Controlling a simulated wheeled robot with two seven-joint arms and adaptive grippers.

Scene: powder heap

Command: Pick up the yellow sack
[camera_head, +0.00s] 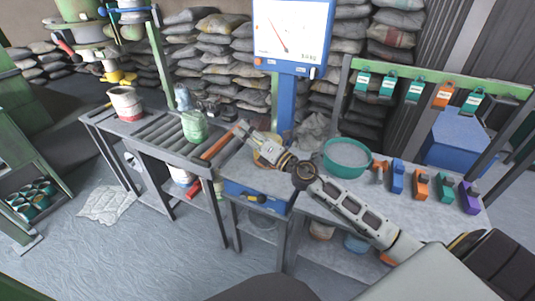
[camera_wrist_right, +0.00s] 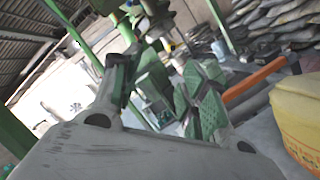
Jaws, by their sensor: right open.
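My right gripper (camera_head: 242,130) reaches in from the lower right, over the sack's place. In the wrist view its fingers (camera_wrist_right: 160,95) are apart with no object between them, and the sack is beside them, to their right. I cannot tell whether they touch. My left gripper is not in view.
A blue scale with a dial (camera_head: 290,32) rises behind. A teal bowl of powder (camera_head: 347,158) and several small coloured tools stand on the right bench (camera_head: 335,200).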

